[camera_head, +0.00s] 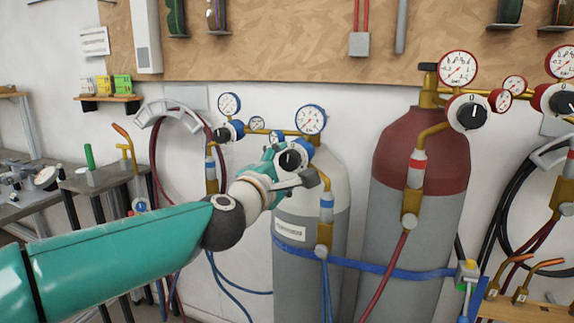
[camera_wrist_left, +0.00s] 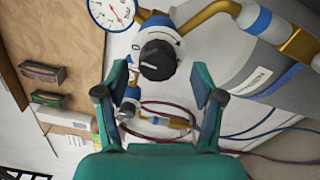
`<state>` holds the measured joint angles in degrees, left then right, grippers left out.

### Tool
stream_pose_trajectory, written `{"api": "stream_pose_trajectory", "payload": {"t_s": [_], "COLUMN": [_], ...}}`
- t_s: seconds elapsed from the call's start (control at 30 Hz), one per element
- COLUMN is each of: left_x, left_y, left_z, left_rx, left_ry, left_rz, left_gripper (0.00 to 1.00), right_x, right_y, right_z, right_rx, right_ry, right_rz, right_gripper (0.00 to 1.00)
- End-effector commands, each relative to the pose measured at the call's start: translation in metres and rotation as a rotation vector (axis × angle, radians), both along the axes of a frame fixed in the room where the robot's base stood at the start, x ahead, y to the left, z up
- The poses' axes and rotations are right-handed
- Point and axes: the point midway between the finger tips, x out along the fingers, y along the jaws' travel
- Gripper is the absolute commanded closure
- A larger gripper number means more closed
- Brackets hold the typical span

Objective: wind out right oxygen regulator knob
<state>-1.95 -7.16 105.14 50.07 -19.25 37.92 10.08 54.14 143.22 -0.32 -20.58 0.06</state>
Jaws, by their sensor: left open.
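The right blue-marked regulator has a black knob (camera_head: 290,159) with a blue body, in front of the grey cylinder (camera_head: 312,200). In the left wrist view the knob (camera_wrist_left: 157,60) faces the camera, with a white pointer mark and a white dial ring behind it. My left gripper (camera_head: 287,168) is open at this knob. In the left wrist view the fingers (camera_wrist_left: 160,82) stand wide apart with the knob beyond and between their tips, and I see no contact. A second blue regulator knob (camera_head: 221,134) sits further left. My right gripper is not in view.
A round gauge (camera_head: 311,119) sits just above the knob, and brass pipe (camera_head: 325,182) runs down beside my gripper. A red-topped cylinder (camera_head: 420,150) with red-marked regulator knob (camera_head: 469,114) stands to the right. A blue strap (camera_head: 390,271) and hoses cross below.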

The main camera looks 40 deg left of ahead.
Motion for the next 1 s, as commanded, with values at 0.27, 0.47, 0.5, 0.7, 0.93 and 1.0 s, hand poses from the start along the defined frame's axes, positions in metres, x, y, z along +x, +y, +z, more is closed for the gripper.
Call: {"api": "stream_pose_trajectory", "payload": {"t_s": [0.27,0.47,0.5,0.7,0.93,1.0], "left_x": [-0.056,-0.083,-0.086,-0.092,-0.091,-0.091], "left_y": [-0.014,-0.02,-0.021,-0.022,-0.022,-0.022], "left_z": [0.0,-0.001,-0.001,-0.002,-0.002,-0.002], "left_rx": [0.0,-0.001,0.001,0.0,0.0,0.001], "left_ry": [-0.003,-0.001,0.0,0.002,0.003,0.002], "left_rz": [0.0,0.0,0.0,0.0,0.001,0.002], "left_gripper": [0.32,0.32,0.32,0.32,0.32,0.32], "right_x": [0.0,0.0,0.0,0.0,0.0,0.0], "right_y": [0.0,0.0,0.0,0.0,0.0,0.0], "right_z": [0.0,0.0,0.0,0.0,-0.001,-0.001], "right_rx": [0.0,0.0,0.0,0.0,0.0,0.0], "right_ry": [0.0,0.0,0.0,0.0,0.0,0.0], "right_rz": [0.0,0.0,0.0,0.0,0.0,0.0], "right_gripper": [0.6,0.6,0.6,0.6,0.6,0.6]}}
